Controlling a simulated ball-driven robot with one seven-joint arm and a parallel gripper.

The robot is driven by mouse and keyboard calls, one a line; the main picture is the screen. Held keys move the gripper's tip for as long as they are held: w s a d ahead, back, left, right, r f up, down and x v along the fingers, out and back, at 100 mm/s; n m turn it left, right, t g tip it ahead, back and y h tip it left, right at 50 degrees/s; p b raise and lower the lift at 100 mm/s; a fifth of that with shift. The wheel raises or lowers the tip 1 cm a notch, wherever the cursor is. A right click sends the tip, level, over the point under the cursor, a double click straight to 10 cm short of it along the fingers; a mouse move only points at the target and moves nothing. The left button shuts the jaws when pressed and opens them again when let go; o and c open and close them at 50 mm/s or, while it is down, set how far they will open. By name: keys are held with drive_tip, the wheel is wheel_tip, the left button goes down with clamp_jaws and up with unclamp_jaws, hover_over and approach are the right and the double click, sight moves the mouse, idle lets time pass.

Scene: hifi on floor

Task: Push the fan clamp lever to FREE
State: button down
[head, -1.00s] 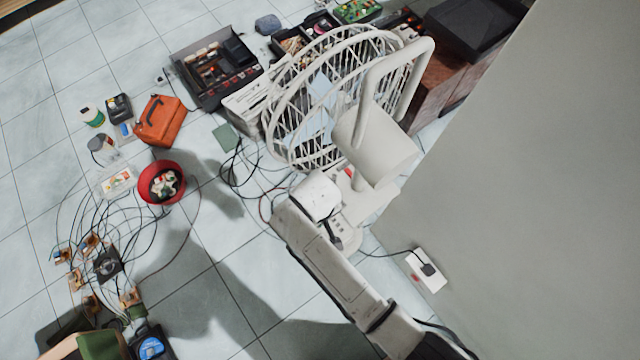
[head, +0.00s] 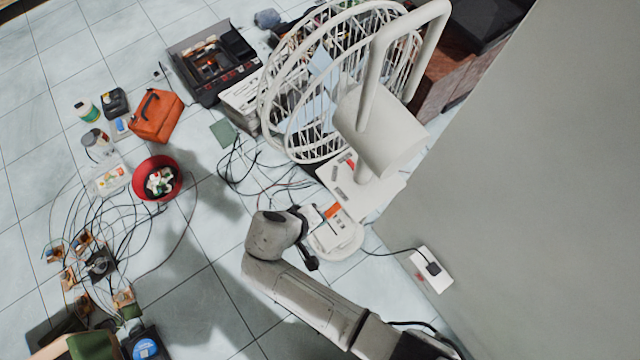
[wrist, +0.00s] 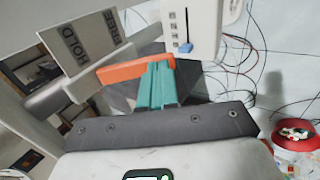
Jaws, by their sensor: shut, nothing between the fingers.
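The white fan (head: 380,135) stands tilted in the picture, with its wire cage to the left. The orange clamp lever (head: 333,211) shows beside the end of my arm. In the wrist view the orange lever (wrist: 125,68) lies across the picture, its left end below a grey plate (wrist: 82,42) marked HOLD and FREE, nearer HOLD. My gripper (wrist: 158,85) has teal fingers, shut and empty, at the lever's right end. They overlap it in the picture; I cannot tell whether they touch. In the head view the fingertips are hidden.
A white panel with a blue slider (wrist: 184,47) stands just beyond my fingers. Loose cables (head: 270,180) lie on the tiled floor. A wall socket (head: 431,268) and grey wall are at right. A red bowl (head: 158,178) and orange bag (head: 156,115) lie left.

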drive_tip(key=shift+r, duration=0.1)
drive_tip(key=shift+r+p, duration=0.7)
drive_tip(key=shift+p, duration=0.1)
